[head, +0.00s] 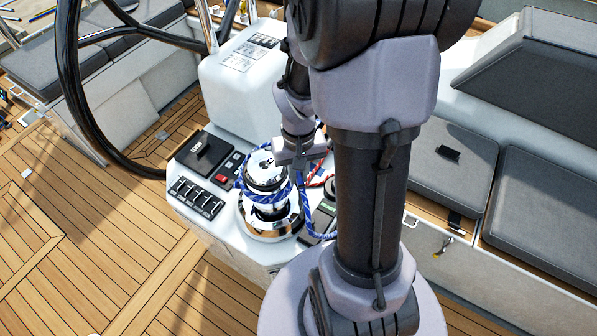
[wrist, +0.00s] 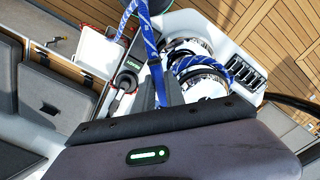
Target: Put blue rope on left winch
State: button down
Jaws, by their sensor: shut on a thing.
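The left winch (head: 268,222) is a chrome drum on the white console. The blue rope (head: 262,193) lies around its upper part, and a length of it runs up to my gripper (head: 300,152). My gripper is just behind and right of the winch top, shut on the blue rope. In the wrist view the rope (wrist: 150,42) passes by the fingers, and a loop of it lies around the chrome winch (wrist: 209,84). The fingertips are partly hidden there. A blue rope length also hangs right of the winch in the head view.
A red rope (head: 319,181) lies behind my arm, where much is hidden. Black rope clutches (head: 196,197) and a dark panel (head: 199,152) sit left of the winch. A black steering wheel (head: 67,70) stands at left. Grey cushions (head: 545,205) are at right.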

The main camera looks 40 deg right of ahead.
notch_tip(320, 180, down, 8)
jog(key=b, duration=0.7)
jog(key=shift+f, duration=0.25)
dwell(0.3)
